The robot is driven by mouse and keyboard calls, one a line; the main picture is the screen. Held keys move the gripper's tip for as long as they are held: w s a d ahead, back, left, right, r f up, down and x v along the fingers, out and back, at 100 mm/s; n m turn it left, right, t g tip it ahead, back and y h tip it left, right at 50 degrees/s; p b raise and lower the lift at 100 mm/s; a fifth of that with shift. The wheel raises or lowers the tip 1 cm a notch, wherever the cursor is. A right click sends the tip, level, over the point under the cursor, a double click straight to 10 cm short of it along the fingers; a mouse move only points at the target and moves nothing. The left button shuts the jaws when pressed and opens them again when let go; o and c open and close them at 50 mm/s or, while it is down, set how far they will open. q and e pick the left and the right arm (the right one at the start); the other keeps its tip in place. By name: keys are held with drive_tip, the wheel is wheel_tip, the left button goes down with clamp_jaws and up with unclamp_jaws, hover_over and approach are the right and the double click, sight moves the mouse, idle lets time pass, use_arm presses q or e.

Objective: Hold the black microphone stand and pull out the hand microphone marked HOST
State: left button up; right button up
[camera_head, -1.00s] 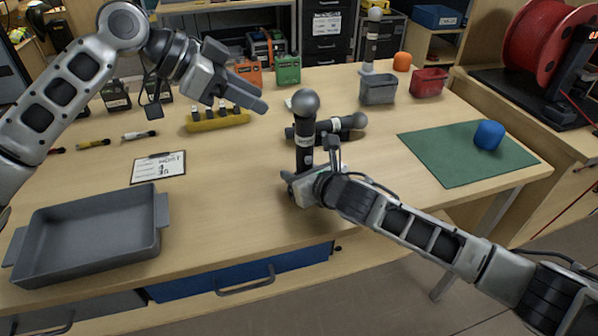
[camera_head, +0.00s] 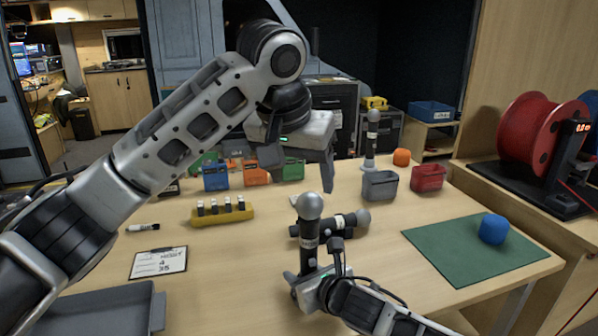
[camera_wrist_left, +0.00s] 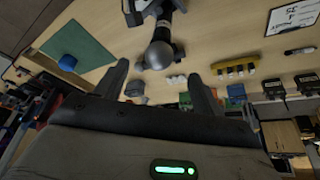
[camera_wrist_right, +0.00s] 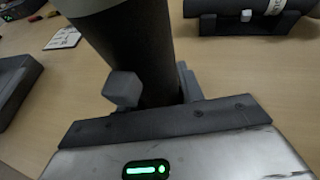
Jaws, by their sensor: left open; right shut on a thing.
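An upright hand microphone with a grey ball head (camera_head: 309,206) and a pale label band stands in a black microphone stand (camera_head: 309,262). The label is too small to read. My right gripper (camera_head: 306,284) is shut on the stand low down; the dark column (camera_wrist_right: 135,45) fills its jaws in the right wrist view. My left gripper (camera_head: 305,183) is open and empty, above the microphone. In the left wrist view the ball head (camera_wrist_left: 158,54) shows beyond and between the open fingertips (camera_wrist_left: 158,75), apart from them.
Another microphone (camera_head: 345,222) lies in a dark cradle right behind the upright one. A third (camera_head: 372,132) stands at the back.

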sight(310, 216)
use_arm(q)
drive_tip(key=x, duration=1.1)
drive_tip(key=shift+w+f, duration=0.2)
drive_tip(key=shift+f, duration=0.15)
drive_tip(key=c, duration=1.2)
drive_tip(key=shift+o, duration=1.3)
drive_tip(key=shift+r, duration=0.1)
drive_tip(key=shift+c, duration=1.1)
drive_tip(key=shift+r, duration=2.5)
